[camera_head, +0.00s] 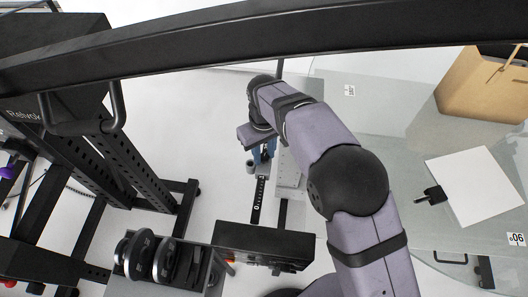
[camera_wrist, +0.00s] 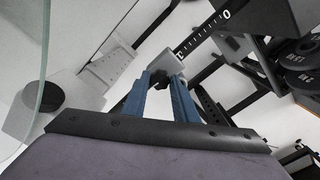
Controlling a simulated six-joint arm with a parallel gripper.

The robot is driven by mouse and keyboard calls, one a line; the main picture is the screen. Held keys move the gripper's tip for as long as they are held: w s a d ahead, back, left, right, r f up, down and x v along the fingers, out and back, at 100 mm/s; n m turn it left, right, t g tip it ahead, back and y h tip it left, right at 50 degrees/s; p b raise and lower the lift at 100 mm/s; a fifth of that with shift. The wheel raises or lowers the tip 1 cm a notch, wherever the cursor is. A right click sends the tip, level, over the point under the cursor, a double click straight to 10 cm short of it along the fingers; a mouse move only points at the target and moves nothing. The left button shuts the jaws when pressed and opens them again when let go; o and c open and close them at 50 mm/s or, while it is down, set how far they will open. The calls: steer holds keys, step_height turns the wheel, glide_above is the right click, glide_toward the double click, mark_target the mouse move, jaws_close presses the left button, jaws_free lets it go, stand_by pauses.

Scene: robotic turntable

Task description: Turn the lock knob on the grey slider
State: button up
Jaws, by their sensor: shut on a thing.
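The grey slider (camera_wrist: 165,63) sits on a black rail with white scale marks (camera_wrist: 203,36). A dark lock knob (camera_wrist: 158,80) is at the near side of the slider. My gripper (camera_wrist: 160,78) has blue fingers, and their tips are closed around the knob from both sides. In the head view my gripper (camera_head: 263,154) points down at the far end of the scale rail (camera_head: 259,200), beside a small grey part of the slider (camera_head: 250,165).
A light grey plate (camera_head: 289,172) lies right of the rail. Black weight discs (camera_head: 143,255) and a black box (camera_head: 263,243) stand at the near side. A black rack (camera_head: 130,130) fills the left. A glass table (camera_head: 390,120) is at right.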

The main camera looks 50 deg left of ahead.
mark_target(264, 157)
steer(key=shift+r, duration=0.1)
steer(key=o, duration=1.1)
steer(key=shift+c, duration=0.2)
steer(key=shift+r+b, duration=1.15)
steer(key=shift+r, duration=2.5)
